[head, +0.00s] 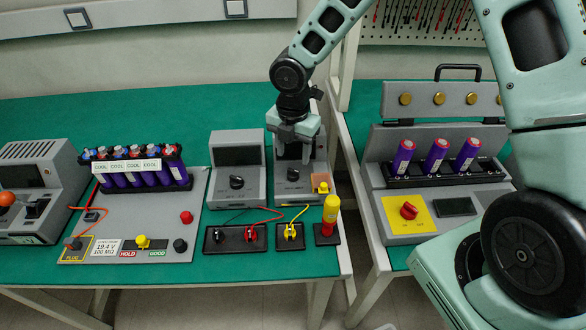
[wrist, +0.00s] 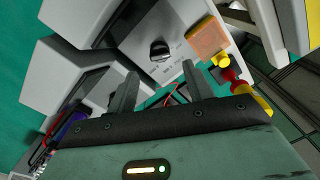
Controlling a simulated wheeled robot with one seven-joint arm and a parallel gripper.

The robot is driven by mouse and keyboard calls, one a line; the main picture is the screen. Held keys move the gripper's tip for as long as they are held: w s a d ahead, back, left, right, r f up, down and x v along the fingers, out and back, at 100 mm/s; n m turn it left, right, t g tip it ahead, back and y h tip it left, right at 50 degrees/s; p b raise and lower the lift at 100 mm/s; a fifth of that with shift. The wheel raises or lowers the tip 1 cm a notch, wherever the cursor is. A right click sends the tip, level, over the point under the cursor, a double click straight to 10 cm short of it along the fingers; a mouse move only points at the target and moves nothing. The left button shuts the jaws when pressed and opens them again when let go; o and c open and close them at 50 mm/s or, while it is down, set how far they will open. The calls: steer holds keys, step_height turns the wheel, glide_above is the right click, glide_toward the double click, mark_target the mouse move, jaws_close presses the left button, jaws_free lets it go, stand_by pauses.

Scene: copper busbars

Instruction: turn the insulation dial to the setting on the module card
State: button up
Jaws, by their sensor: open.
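The module card (head: 107,246) is a white label on the grey panel at left, reading about "19.4 V, 100 MΩ". Two grey meter boxes stand mid-table. The right box (head: 318,172) has a black dial (head: 293,174), seen larger in the wrist view (wrist: 160,50); its pointer setting is too small to read. The left box (head: 220,183) has a similar black dial (head: 237,182). I cannot read which is labelled insulation. My gripper (head: 294,148) is open and empty, above and in front of the right box. In the wrist view its fingers (wrist: 158,84) are apart, pointing towards that dial without touching it.
An orange pad (wrist: 207,38) and yellow button sit beside the right dial. Black socket blocks (head: 236,240) with red and yellow leads lie in front, with a yellow-and-red post (head: 330,215). A battery module (head: 135,172) stands left. A second bench with purple cells (head: 436,156) is right.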

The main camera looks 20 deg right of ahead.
mark_target(293, 170)
step_height(293, 170, down, 6)
steer(key=shift+f, duration=0.15)
stand_by(0.3)
steer(key=c, duration=1)
steer(key=shift+o, duration=0.2)
